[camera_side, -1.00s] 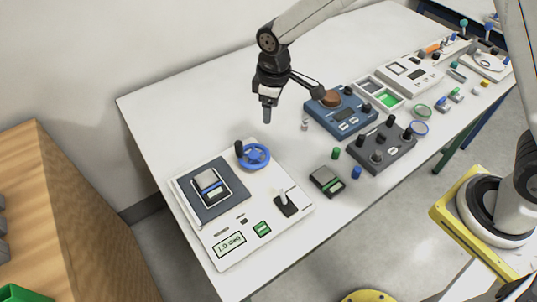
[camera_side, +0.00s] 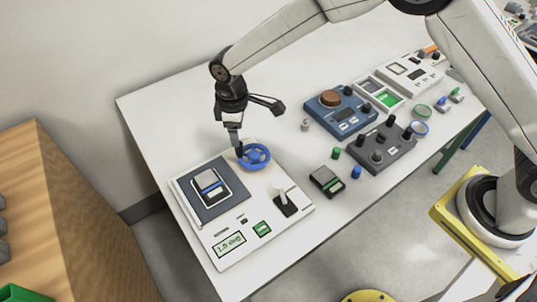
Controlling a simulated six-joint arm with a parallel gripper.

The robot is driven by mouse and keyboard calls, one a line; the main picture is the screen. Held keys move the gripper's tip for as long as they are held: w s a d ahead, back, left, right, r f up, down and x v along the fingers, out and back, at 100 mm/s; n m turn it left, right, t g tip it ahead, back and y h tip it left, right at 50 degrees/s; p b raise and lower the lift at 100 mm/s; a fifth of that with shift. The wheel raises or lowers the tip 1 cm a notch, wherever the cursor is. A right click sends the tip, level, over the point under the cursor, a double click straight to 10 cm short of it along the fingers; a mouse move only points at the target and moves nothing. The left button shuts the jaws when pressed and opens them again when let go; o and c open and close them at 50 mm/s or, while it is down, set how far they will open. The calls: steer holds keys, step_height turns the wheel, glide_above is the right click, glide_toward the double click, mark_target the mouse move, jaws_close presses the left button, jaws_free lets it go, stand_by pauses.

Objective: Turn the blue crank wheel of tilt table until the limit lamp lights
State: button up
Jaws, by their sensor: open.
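The tilt table (camera_side: 262,208) is a white unit at the near left of the long table. Its blue crank wheel (camera_side: 262,155) is at the back, with a dark handle knob at its left side. My gripper (camera_side: 236,142) is open and points down at that knob, very close above or around it; I cannot tell if it touches. The gripper hides part of the knob. A small display (camera_side: 229,245) shows a reading in degrees, too small to read surely. I cannot make out a lit limit lamp.
A dark platform (camera_side: 233,189) with a small block on it lies left of the wheel. A switch (camera_side: 285,203) stands to the right. A small dark device (camera_side: 326,181), a blue scale (camera_side: 327,115) and a grey knob box (camera_side: 382,157) stand farther right. The table behind the wheel is clear.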

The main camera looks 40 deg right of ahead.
mark_target(254, 153)
steer(key=shift+f, duration=3.05)
jaws_close()
